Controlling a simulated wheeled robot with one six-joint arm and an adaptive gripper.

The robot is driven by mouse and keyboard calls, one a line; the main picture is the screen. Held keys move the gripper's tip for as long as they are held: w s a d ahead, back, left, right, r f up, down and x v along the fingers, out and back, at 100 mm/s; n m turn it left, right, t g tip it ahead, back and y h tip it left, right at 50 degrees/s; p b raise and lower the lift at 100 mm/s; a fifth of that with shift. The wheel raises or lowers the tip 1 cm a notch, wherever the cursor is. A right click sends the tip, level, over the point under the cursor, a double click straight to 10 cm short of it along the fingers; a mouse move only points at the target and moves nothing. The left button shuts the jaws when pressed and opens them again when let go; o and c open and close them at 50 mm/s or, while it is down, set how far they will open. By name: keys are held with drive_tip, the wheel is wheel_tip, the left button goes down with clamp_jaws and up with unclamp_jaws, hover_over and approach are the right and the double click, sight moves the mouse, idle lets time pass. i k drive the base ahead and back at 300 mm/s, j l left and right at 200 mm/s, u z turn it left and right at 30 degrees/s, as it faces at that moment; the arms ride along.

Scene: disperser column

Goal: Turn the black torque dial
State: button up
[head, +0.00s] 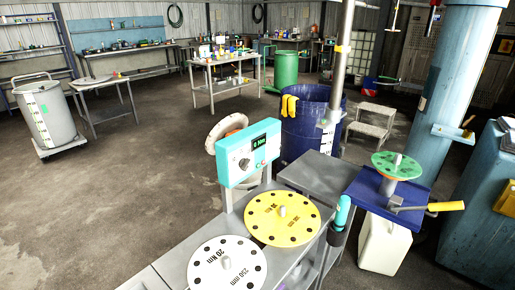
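A turquoise control box (249,152) stands upright on a grey post at the back edge of the workbench, near the middle of the head view. A small round dial (244,164) sits on the lower left of its front face. It is too small to tell which way it points. A dark display (260,143) above and right of the dial reads "0 Nm" in green. Small buttons are on the face beside the dial. My gripper is not in view.
A yellow disc (268,226) and a white disc (205,270) with hub pegs lie on the bench before the box. A turquoise-handled tool (342,212) stands at the bench's right. A blue drum (308,145) stands behind. Open floor (130,190) lies left.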

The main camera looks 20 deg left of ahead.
sight(244, 163)
drive_tip(key=i, duration=0.6)
drive_tip(key=i+j+z, duration=0.1)
drive_tip(key=i, duration=0.5)
